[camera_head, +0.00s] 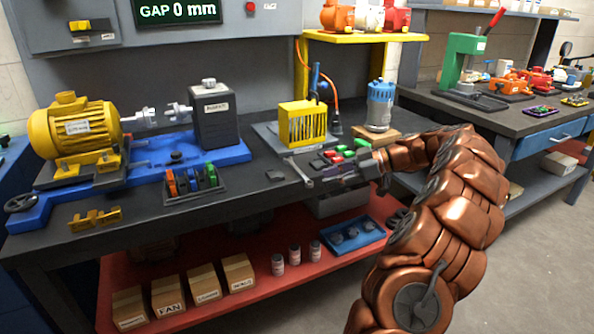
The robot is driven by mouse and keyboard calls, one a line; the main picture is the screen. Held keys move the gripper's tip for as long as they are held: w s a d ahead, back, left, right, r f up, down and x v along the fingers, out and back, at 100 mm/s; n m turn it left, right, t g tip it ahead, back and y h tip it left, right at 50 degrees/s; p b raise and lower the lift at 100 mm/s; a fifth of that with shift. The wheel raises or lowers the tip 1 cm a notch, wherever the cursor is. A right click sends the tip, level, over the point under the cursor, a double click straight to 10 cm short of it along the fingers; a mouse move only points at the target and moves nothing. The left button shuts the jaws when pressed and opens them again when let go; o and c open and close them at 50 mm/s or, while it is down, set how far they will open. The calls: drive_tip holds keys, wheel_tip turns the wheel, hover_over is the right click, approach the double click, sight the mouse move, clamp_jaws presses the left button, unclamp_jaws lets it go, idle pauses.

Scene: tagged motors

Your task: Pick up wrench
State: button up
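A silver wrench (297,171) lies on the dark workbench top, near the front edge and in front of the yellow cage. It slants from upper left to lower right. My gripper (322,181) comes in from the right, low over the bench, with its fingertips at the wrench's lower right end. In this view the fingers look dark and small, and I cannot tell whether they touch the wrench or are closed on it.
Coloured blocks (345,151) sit just behind my gripper. A small dark pad (275,176) lies left of the wrench. The yellow cage (302,123) stands behind, and a holder with coloured clips (193,182) is to the left. The yellow motor (77,128) is at far left.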

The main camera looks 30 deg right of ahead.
sight(312, 182)
drive_tip(key=x, duration=0.4)
drive_tip(key=shift+w, duration=0.1)
clamp_jaws()
